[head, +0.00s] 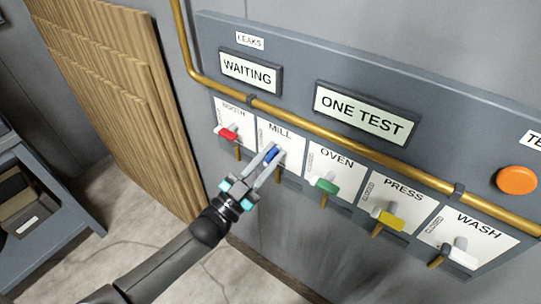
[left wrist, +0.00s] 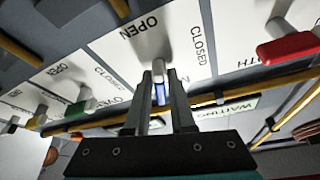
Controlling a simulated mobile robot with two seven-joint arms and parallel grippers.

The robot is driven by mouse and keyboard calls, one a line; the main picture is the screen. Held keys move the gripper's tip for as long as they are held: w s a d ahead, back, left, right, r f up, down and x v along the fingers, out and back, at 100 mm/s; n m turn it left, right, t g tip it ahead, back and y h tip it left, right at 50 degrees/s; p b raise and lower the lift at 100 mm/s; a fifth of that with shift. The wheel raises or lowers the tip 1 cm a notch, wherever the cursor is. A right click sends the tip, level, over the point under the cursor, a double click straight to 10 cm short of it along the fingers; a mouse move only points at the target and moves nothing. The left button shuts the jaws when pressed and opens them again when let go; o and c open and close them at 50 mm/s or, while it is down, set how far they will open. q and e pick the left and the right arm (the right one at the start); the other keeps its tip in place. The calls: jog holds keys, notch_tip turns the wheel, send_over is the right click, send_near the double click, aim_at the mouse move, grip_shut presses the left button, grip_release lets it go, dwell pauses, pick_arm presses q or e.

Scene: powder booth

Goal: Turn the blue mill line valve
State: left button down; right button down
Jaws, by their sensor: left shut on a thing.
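The blue mill line valve handle (head: 271,153) sits on the white MILL plate (head: 279,131) on the grey wall panel. My left gripper (head: 268,158) reaches up to it from below left and is shut on the handle. In the left wrist view the blue handle (left wrist: 159,93) lies between my two fingers (left wrist: 160,98), below its grey stem. The plate there reads OPEN on the left and CLOSED on the right. My fingers hide part of the handle in the head view. My right gripper is not in view.
Close by on the panel are the red (head: 228,134), green (head: 325,186), yellow (head: 386,218) and white (head: 461,257) valve handles. A brass pipe (head: 330,135) runs above them. Signs read WAITING (head: 249,70) and ONE TEST (head: 366,112). An orange button (head: 516,180) is at right.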

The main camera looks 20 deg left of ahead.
pick_arm(q)
jog(key=n+t+y, duration=0.1)
jog(key=n+y, duration=0.1)
jog(key=n, duration=0.3)
jog(key=shift+n+y, duration=0.4)
jog(key=shift+n, duration=0.1)
jog(key=shift+t, duration=0.3)
jog(key=c, duration=0.9)
grip_release()
jog(key=b+v, duration=0.1)
jog(key=v, duration=1.4)
jog(key=shift+s, duration=0.15)
jog(key=shift+f, duration=0.1)
